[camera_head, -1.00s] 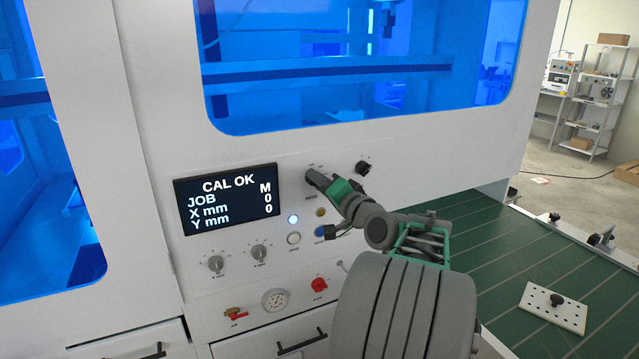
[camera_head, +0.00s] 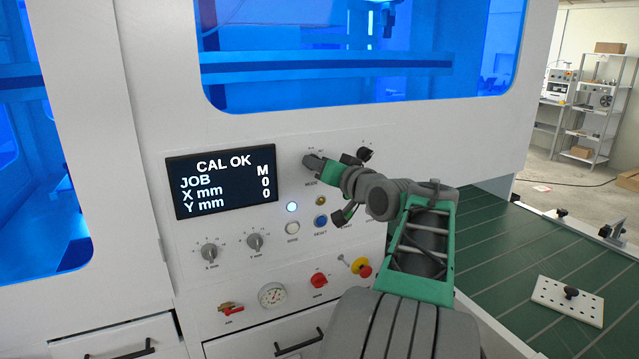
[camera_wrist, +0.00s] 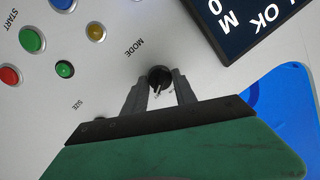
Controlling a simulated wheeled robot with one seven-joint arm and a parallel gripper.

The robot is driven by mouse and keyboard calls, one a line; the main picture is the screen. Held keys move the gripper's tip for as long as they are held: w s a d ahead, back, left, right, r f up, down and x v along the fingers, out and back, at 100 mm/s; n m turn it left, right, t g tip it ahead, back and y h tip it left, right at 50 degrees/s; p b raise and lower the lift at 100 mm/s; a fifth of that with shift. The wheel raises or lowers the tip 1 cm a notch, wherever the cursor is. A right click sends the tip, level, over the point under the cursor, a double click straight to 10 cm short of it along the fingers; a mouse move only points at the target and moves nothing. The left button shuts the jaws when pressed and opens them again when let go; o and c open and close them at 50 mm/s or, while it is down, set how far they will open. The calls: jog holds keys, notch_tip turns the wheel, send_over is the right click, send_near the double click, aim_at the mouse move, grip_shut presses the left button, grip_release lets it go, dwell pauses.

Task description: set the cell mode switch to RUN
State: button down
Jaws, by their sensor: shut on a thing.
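The mode switch (camera_wrist: 159,76) is a small round black knob beside the printed word MODE on the white panel. In the wrist view my gripper (camera_wrist: 160,88) has its two grey fingers on either side of the knob, shut on it. A pale pointer mark shows on the knob, but the position lettering near it is partly covered and too small to read. In the head view my gripper (camera_head: 316,161) is against the panel above the MODE label and hides the knob. The display (camera_head: 221,182) reads CAL OK, with JOB M, X mm 0 and Y mm 0.
Below the switch are a lit white lamp (camera_head: 292,207), a blue RESET button (camera_head: 320,221) and a white button (camera_head: 292,228). X and Y knobs sit under the display. A red and yellow knob (camera_head: 362,268) is lower right. A green slatted bed (camera_head: 500,240) lies to the right.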

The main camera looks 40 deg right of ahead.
jog(key=shift+a+n+g+h+b, duration=0.1)
jog(key=shift+n+g+h+b, duration=0.25)
jog(key=shift+n+b, duration=2.65)
jog(key=shift+a+n+g+h+b, duration=0.1)
jog(key=shift+n+g+h+b, duration=0.25)
jog(key=shift+n+b, duration=2.65)
jog(key=shift+m+b, duration=0.3)
jog(key=shift+b, duration=0.15)
jog(key=c, duration=1)
grip_release()
jog(key=shift+r, duration=0.1)
jog(key=f+v, duration=0.1)
jog(key=v, duration=0.6)
jog(key=shift+s+r, duration=0.3)
jog(key=shift+r, duration=0.15)
